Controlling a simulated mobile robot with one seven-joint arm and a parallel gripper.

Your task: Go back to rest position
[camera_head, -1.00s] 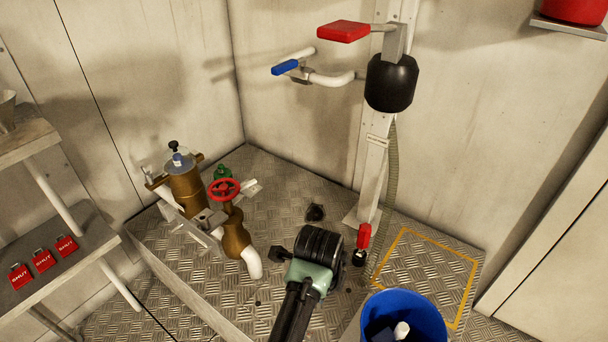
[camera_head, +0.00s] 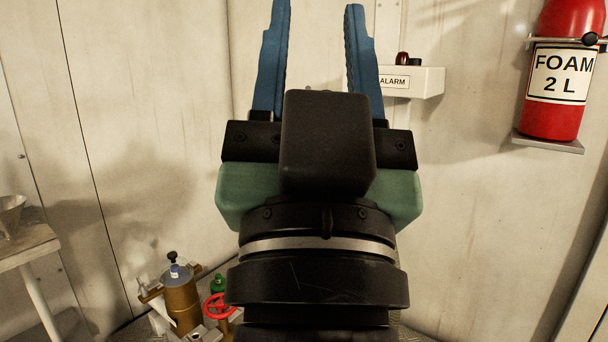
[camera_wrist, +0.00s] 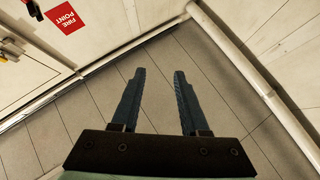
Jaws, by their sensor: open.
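My gripper (camera_head: 314,60) is raised high in front of the head camera, its two blue fingers pointing up. The fingers are apart with nothing between them. In the wrist view my gripper (camera_wrist: 159,92) is also open and empty, over a plank-lined surface. The gripper and wrist hide much of the middle of the head view, including most of the post and valve area.
A brass strainer (camera_head: 183,306) and a red handwheel (camera_head: 218,306) stand low at the left. An alarm box (camera_head: 420,81) and a foam extinguisher (camera_head: 556,85) are on the wall. A fire point sign (camera_wrist: 62,17) shows in the wrist view.

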